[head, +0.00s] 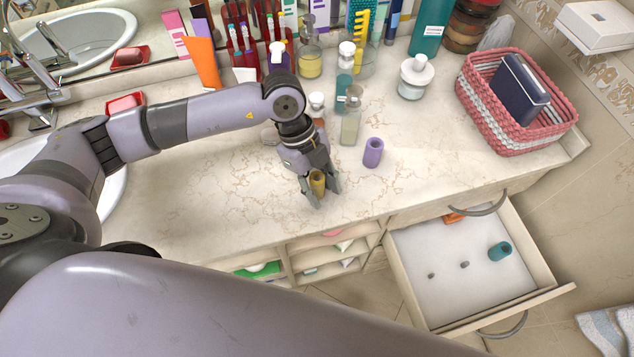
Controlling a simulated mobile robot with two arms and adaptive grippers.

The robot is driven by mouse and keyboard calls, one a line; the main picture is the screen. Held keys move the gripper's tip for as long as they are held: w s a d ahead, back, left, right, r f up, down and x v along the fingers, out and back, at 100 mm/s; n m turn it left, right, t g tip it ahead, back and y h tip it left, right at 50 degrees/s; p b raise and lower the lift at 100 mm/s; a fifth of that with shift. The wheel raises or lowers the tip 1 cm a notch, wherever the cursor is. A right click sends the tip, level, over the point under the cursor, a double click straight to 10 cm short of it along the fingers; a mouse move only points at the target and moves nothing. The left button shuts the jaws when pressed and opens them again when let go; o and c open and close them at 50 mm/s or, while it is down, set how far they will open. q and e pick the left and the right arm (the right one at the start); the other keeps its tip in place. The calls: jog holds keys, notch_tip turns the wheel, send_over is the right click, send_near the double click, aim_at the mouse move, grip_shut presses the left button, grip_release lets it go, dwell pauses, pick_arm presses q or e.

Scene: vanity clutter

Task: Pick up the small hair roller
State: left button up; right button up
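A small yellow-gold hair roller (317,182) stands on the marble counter near its front edge. My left gripper (325,196) reaches down over it, with one finger on each side. The fingers look spread wider than the roller, with a small gap at the right finger. Part of the roller is hidden by the gripper. A purple hair roller (373,153) stands on the counter to the right, apart from the gripper. A teal roller (500,251) lies in the open drawer. My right gripper is not in view.
The open drawer (440,243) juts out at the lower right. Bottles, including a pale one (351,118), stand behind the gripper. A pink woven basket (550,128) stands at the right, with a sink at the left. The counter left of the gripper is mostly clear.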

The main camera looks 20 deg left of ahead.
pick_arm(q)
jog(key=c, duration=0.5)
jog(key=shift+r, duration=0.1)
